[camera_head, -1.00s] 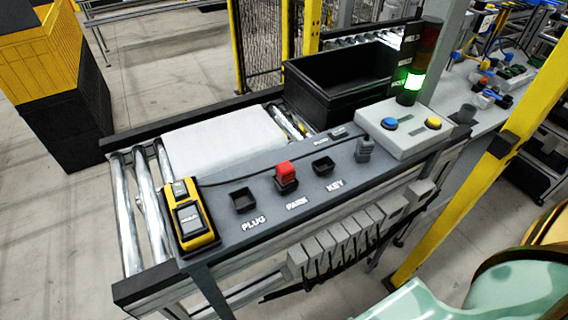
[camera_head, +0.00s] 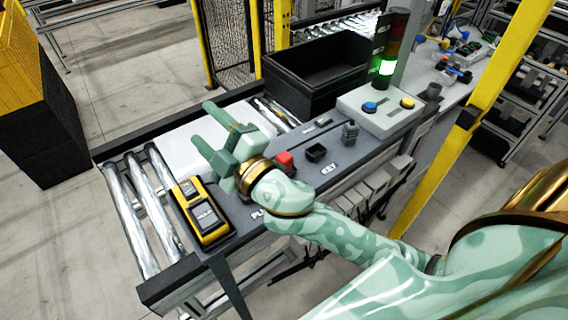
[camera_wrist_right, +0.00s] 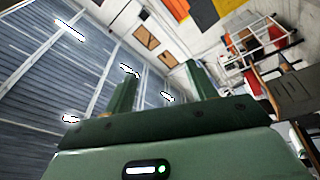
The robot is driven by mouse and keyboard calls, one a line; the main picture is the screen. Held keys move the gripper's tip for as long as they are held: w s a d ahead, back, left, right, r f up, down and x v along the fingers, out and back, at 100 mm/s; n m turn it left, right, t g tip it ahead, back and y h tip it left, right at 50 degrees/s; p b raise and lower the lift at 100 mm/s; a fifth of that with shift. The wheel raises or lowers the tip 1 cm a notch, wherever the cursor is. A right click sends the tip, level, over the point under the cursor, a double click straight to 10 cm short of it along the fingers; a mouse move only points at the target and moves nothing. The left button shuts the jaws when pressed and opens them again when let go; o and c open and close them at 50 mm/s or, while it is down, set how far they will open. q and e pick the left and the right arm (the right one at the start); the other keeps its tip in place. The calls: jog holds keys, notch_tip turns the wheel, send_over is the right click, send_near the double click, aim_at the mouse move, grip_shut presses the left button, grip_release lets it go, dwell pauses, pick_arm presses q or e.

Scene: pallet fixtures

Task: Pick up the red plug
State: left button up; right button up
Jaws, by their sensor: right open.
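The red plug (camera_head: 284,158) sits upright on the grey fixture panel (camera_head: 352,168), just right of my right wrist. In the earlier frame it stands in the socket marked PARK; now my arm hides that label and part of the socket. My right gripper (camera_head: 203,124) is open and empty, above the panel and the white sheet, with its fingers pointing left, away from the plug. The right wrist view shows the two spread fingers (camera_wrist_right: 162,75) against the ceiling, with no plug in sight. My left gripper is not in view.
A yellow handheld device (camera_head: 203,212) lies at the panel's near left. The KEY socket (camera_head: 316,152), a grey peg (camera_head: 350,133) and a button box (camera_head: 385,112) stand to the right. A black crate (camera_head: 312,72) is behind. A yellow post (camera_head: 478,115) rises at right.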

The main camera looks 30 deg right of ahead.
jog(key=s+a+r+n+g+y, duration=0.1)
jog(key=a+r+n+g+y, duration=0.25)
jog(key=a+n+y, duration=0.35)
jog(key=s+a+r+n+g+y, duration=0.2)
jog(key=a+r+n+g+y, duration=0.15)
jog(key=n+y, duration=0.4)
jog(key=n+g+h, duration=0.7)
jog(key=g+h, duration=0.6)
jog(key=h, duration=0.6)
send_over(284, 156)
notch_tip(284, 156, down, 10)
jog(key=shift+h, duration=0.25)
jog(key=f, duration=0.9)
jog(key=shift+w+d+f, duration=0.15)
jog(key=shift+w+d, duration=0.05)
jog(key=shift+d, duration=0.1)
jog(key=f, duration=0.6)
jog(key=shift+s+a+f, duration=0.1)
jog(key=shift+s+a, duration=0.05)
jog(key=shift+a, duration=0.05)
jog(key=c, duration=1.1)
